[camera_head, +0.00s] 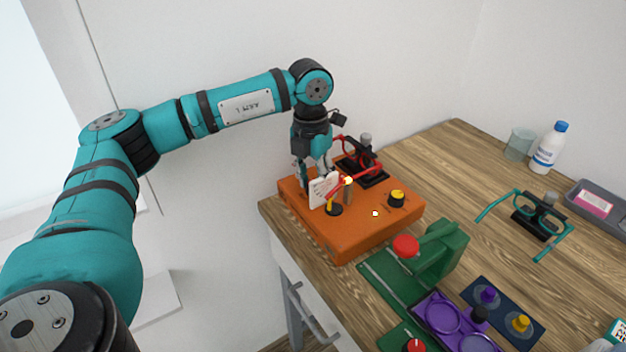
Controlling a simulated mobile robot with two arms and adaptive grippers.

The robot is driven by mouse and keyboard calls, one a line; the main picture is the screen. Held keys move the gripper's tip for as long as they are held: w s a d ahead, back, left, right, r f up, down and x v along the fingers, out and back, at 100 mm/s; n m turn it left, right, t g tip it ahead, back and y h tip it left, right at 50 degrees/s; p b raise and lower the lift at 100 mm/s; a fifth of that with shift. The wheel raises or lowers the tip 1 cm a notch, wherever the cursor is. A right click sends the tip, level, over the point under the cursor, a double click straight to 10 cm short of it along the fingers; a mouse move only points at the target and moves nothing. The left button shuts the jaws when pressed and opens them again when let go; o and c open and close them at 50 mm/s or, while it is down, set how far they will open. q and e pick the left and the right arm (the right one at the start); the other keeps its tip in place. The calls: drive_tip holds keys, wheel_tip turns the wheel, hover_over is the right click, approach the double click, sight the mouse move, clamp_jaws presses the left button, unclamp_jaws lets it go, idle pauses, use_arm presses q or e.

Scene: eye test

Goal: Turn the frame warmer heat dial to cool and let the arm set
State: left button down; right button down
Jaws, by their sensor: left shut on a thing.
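The orange frame warmer (345,238) sits at the table's left corner. Its heat dial (397,198), black with a yellow top, is on the right of its top face; its setting is too small to read. Red glasses (366,171) rest on a black stand (372,178) at the back, one arm reaching left over the warmer past a small glowing tip (348,181). My left gripper (316,174) points down at that arm's end and seems shut on it; a white card (323,190) partly hides the fingertips. My right gripper is not in view.
A green device (440,250) with a red knob (405,246) stands right of the warmer. A purple tray (440,318) is in front. Teal glasses (525,215), a white bottle (549,148), a beaker (519,144) and a grey tray (598,205) stand right. Bare wood lies between.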

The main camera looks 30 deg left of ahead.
sight(311, 183)
use_arm(q)
drive_tip(key=shift+w+r+n, duration=0.1)
drive_tip(key=shift+n, duration=0.5)
drive_tip(key=c, duration=1.2)
unclamp_jaws()
drive_tip(key=shift+o, duration=1.2)
wheel_tip(311, 183, up, 12)
drive_tip(key=shift+a, duration=0.2)
